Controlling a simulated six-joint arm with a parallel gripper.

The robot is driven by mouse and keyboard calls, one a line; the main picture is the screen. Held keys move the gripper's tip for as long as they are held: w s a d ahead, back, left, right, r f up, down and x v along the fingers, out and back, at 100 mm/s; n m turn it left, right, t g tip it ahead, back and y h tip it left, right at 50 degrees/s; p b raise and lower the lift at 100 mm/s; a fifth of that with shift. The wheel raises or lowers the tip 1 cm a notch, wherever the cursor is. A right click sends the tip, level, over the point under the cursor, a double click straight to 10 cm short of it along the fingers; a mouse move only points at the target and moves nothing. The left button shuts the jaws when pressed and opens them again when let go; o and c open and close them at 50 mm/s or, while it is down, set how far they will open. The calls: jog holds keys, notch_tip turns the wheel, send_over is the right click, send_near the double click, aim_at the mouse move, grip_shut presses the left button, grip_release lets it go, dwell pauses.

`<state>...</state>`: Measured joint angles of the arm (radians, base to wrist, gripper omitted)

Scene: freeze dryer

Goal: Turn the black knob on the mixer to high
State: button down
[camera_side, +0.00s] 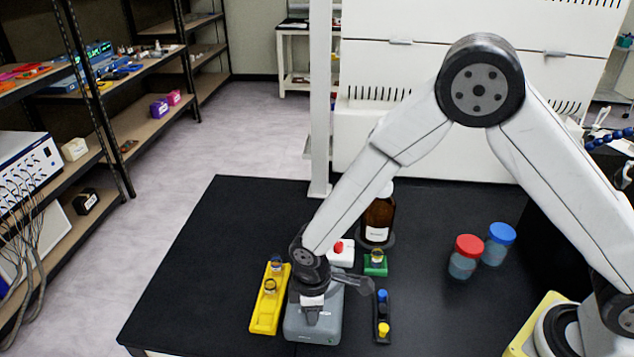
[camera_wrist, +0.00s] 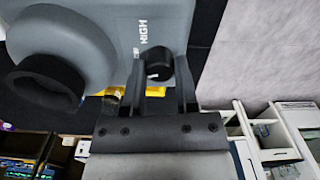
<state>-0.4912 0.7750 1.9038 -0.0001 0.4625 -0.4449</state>
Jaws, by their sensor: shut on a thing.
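The grey mixer (camera_side: 325,332) stands near the front of the black table, with my gripper (camera_side: 312,308) over it, pointing down. In the wrist view the mixer's grey body (camera_wrist: 110,25) fills the upper left, with its dark round cup (camera_wrist: 45,82) at the left. The black knob (camera_wrist: 158,64) sits between the two fingers of my gripper (camera_wrist: 161,80), which is shut on it. The word HIGH is printed on the mixer beside the knob. The knob is hidden by my gripper in the side view, and its exact setting cannot be read.
A yellow rack (camera_side: 262,322) stands close on the mixer's left, and a dark rack (camera_side: 383,325) with blue and yellow caps on its right. A green block (camera_side: 375,268), a white block with a red top (camera_side: 345,256) and a brown bottle (camera_side: 379,218) stand behind. Two jars are farther right.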

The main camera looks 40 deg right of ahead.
jog(key=m, duration=0.4)
jog(key=shift+m, duration=0.3)
jog(key=m, duration=0.3)
jog(key=shift+m, duration=0.4)
jog(key=m, duration=0.3)
jog(key=shift+m, duration=2.3)
jog(key=shift+c, duration=1.8)
grip_release()
